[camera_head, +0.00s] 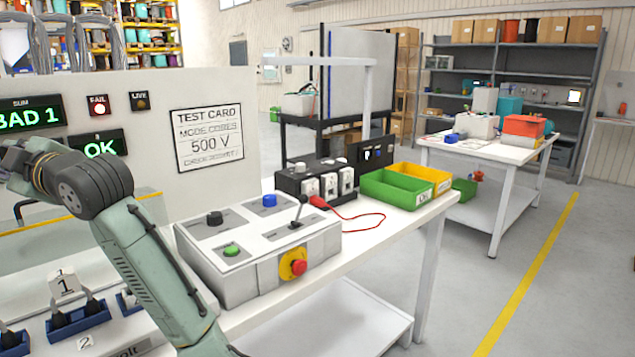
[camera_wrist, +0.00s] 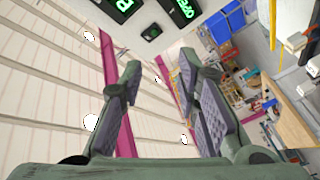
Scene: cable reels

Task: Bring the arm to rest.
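My arm (camera_head: 150,260) rises from the bottom of the head view and bends at a dark joint near the left side, in front of the test panel (camera_head: 180,85). Its end passes out of the left edge, so my gripper is not in the head view. In the wrist view my gripper (camera_wrist: 161,68) is open, its two fingers wide apart with nothing between them. Behind the fingers are a pale ribbed surface and magenta strips. The fingers touch nothing that I can see.
The control box (camera_head: 258,248) with buttons, a lever and a red stop knob stands right of my arm. A red probe (camera_head: 319,203) with cable, a green bin (camera_head: 392,188) and a yellow bin (camera_head: 425,174) lie beyond. Numbered blue connectors (camera_head: 78,319) are at lower left.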

